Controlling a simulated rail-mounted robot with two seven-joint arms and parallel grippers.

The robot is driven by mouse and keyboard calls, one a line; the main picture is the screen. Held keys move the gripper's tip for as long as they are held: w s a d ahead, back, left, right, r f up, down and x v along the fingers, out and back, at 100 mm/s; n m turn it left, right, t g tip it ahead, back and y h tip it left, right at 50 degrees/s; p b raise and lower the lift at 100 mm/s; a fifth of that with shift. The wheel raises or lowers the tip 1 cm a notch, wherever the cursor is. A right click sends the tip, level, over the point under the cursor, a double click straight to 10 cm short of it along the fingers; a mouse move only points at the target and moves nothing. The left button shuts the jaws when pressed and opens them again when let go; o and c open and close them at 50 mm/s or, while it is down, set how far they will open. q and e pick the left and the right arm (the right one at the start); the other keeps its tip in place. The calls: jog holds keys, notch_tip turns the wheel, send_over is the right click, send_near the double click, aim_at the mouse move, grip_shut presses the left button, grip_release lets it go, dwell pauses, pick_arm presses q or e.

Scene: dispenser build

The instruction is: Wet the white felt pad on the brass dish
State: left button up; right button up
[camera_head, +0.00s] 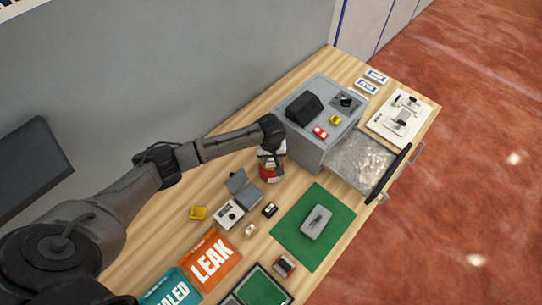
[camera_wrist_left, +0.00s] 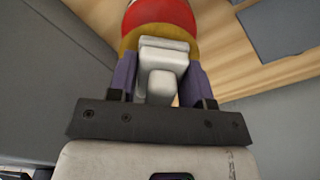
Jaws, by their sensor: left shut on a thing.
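A red can (camera_head: 270,176) stands on the table against the front left side of the grey cabinet. My left gripper (camera_head: 272,151) points down over the can. In the left wrist view its purple fingers (camera_wrist_left: 160,72) are shut on a pale grey-white block (camera_wrist_left: 162,50), which overlaps the dish. I cannot tell whether block and dish touch. The felt pad cannot be told apart. My right gripper is not in view.
The grey cabinet (camera_head: 312,150) has an open drawer (camera_head: 358,160) reaching toward the front edge. A green mat (camera_head: 290,233) carries a grey block (camera_head: 316,222). An opened grey box (camera_head: 243,188), orange LEAK card (camera_head: 211,260) and teal card (camera_head: 170,290) lie nearby.

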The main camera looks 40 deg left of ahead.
pick_arm(q)
jog(key=shift+f, duration=0.7)
dwell(0.7)
dwell(0.6)
notch_tip(320, 180, up, 4)
jog(key=p, duration=0.5)
jog(key=shift+r, duration=0.1)
notch_tip(320, 180, up, 3)
jog(key=p, duration=0.4)
dwell(0.8)
